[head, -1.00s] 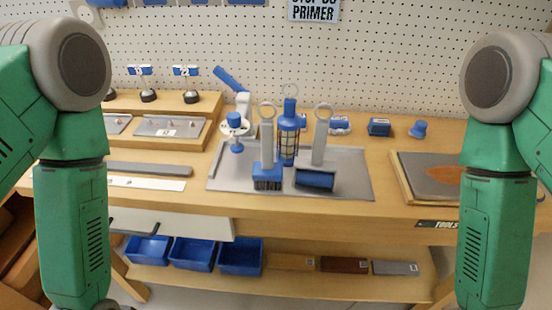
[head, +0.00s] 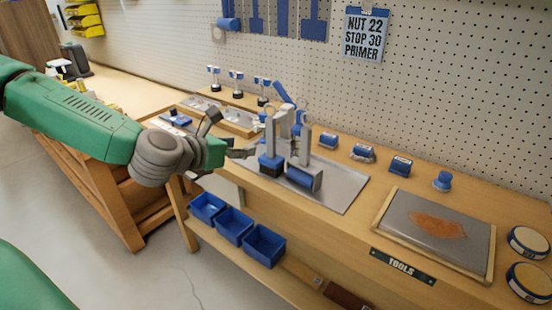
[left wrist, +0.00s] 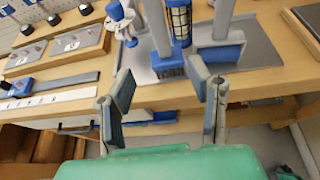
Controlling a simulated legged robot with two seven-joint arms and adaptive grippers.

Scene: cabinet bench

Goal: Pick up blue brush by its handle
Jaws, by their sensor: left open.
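The blue brush (head: 270,163) stands upright on a grey mat (head: 345,188) on the bench, its grey handle pointing up and its dark bristles down. My left gripper (head: 226,135) is open and empty, to the left of the brush and apart from it. In the left wrist view the brush (left wrist: 166,62) is beyond the gap between the open fingers (left wrist: 160,82). A blue roller (head: 304,179) with a grey handle stands close to the right of the brush. A blue caged lamp (left wrist: 181,20) is behind them. My right gripper is out of view.
Several small blue items, among them a blue knob (head: 442,181), line the back of the bench. A framed panel (head: 412,212) lies at the right. Blue bins (head: 262,246) sit on the lower shelf. The pegboard wall (head: 420,110) closes off the back.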

